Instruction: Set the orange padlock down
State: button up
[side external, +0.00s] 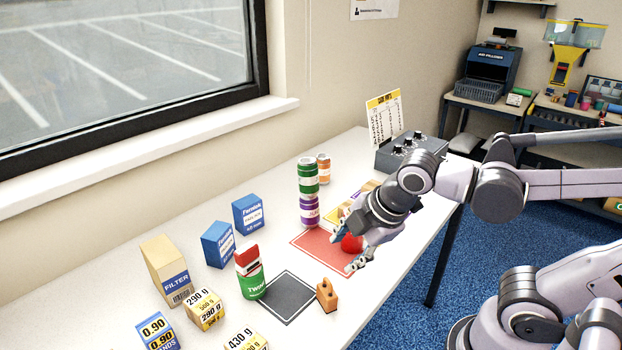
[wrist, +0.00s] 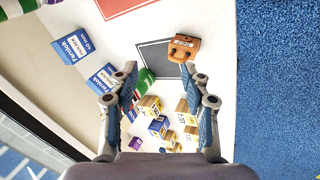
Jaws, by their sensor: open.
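The orange padlock (side external: 327,295) stands on the white table at the right corner of the dark square mat (side external: 283,311). In the wrist view the padlock (wrist: 184,47) sits at the mat's edge, just beyond my right fingertip and apart from it. My gripper (side external: 347,249) is open, above the table near the red mat (side external: 318,246). In the wrist view its fingers (wrist: 158,69) are spread with nothing held between them.
A red-and-green can (side external: 250,273) stands at the dark mat's left corner. Blue boxes (side external: 218,244), a filter box (side external: 166,270) and several small weight boxes (side external: 204,308) stand left and in front. Stacked cans (side external: 308,192) stand behind the red mat.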

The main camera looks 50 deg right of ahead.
jog(key=d+m, duration=0.1)
jog(key=m, duration=0.3)
jog(key=d+m+t, duration=0.1)
jog(key=m, duration=0.4)
jog(key=w+d+r+m, duration=0.1)
jog(key=m, duration=0.3)
jog(key=shift+d+m+t, duration=0.3)
jog(key=shift+m+t, duration=0.1)
